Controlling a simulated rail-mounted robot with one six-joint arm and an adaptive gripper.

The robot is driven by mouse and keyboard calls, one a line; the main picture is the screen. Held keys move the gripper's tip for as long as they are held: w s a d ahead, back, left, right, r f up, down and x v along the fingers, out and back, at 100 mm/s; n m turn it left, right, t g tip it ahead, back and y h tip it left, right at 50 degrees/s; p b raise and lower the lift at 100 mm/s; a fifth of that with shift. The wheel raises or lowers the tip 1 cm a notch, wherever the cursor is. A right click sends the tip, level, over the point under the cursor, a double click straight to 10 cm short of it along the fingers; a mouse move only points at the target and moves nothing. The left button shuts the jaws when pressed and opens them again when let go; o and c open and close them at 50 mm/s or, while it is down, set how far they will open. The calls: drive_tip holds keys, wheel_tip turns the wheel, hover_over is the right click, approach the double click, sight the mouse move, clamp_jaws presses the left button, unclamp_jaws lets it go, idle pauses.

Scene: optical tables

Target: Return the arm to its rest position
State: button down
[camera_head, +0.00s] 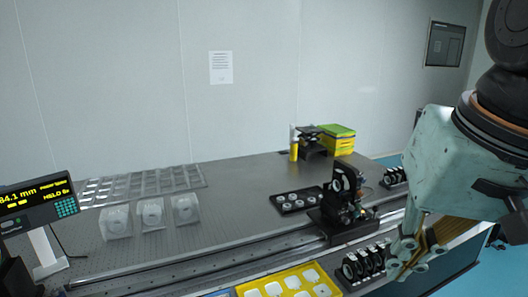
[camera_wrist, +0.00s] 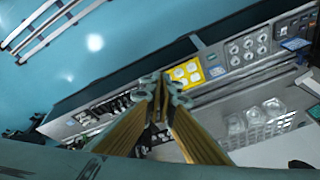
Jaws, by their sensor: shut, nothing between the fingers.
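My gripper (camera_head: 412,262) shows at the lower right of the head view, at the end of my pale green arm. It is in front of the table's near right edge and apart from the things on it. In the wrist view, my gripper (camera_wrist: 161,84) has its two tan fingers brought together at the tips with nothing between them. The optical table (camera_head: 235,200) is grey and lies behind my gripper in the head view.
A row of black optic mounts (camera_head: 362,263) stands close left of my gripper. A yellow tray (camera_head: 262,290), a rail-mounted optic stage (camera_head: 345,205), clear boxes (camera_head: 152,214) and a display (camera_head: 38,203) are farther left. Blue floor (camera_head: 485,278) lies at the right.

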drive_tip(key=s+f+n+b, duration=0.1)
drive_tip(key=s+f+n, duration=0.1)
drive_tip(key=s, duration=0.5)
drive_tip(key=shift+s+d+f+h, duration=0.15)
drive_tip(key=shift+d+f+h, duration=0.2)
drive_tip(key=shift+f, duration=0.5)
